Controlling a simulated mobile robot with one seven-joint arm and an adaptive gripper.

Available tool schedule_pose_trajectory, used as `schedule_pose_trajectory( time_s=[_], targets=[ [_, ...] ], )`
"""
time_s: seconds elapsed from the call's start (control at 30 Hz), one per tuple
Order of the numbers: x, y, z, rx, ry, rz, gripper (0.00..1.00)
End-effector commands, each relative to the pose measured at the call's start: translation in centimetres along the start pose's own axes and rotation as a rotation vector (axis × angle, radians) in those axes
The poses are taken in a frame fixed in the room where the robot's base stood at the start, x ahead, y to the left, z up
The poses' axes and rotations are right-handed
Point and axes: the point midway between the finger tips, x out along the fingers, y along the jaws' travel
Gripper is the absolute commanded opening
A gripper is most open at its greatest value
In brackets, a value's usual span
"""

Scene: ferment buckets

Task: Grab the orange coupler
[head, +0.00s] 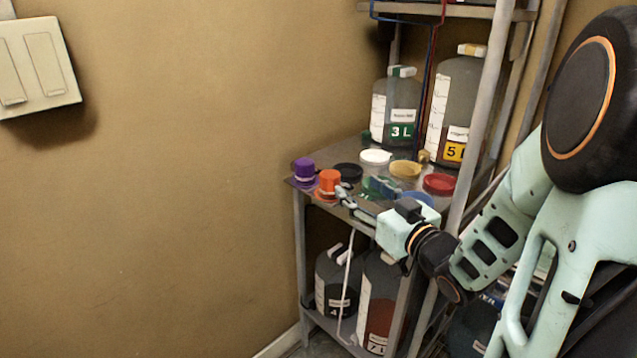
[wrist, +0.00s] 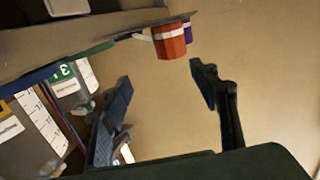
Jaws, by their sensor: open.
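The orange coupler (head: 329,182) stands at the front left corner of the middle shelf in the head view. The orange coupler also shows in the wrist view (wrist: 170,42), with a white band, at the top and beyond my fingertips. My gripper (head: 350,200) is close to the coupler at the shelf's front edge, reaching in from the right. In the wrist view my gripper (wrist: 160,78) has its two fingers spread wide with nothing between them. The coupler appears apart from both fingers.
A purple coupler (head: 304,169) stands just left of the orange one. White (head: 376,157), yellow (head: 405,169) and red (head: 439,184) lids lie on the shelf (head: 340,160). A 3 L jug (head: 395,110) and a 5 L jug (head: 457,105) stand behind. Left of the rack is open.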

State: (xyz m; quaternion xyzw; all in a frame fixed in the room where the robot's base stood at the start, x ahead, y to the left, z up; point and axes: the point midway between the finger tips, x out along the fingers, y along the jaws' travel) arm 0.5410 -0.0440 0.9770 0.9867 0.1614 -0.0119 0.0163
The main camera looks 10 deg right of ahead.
Motion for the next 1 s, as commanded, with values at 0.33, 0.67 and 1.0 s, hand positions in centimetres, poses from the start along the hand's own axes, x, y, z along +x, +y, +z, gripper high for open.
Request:
schedule_pose_trajectory(
  time_s=[0.33,0.67,1.0],
  targets=[
    [0.5,-0.6,-0.1,0.028,0.032,-0.048,0.55],
    [4.4,-0.8,-0.1,0.028,0.030,-0.044,0.55],
    [8.7,-1.6,0.8,0.029,0.031,-0.043,0.55]
  ],
)
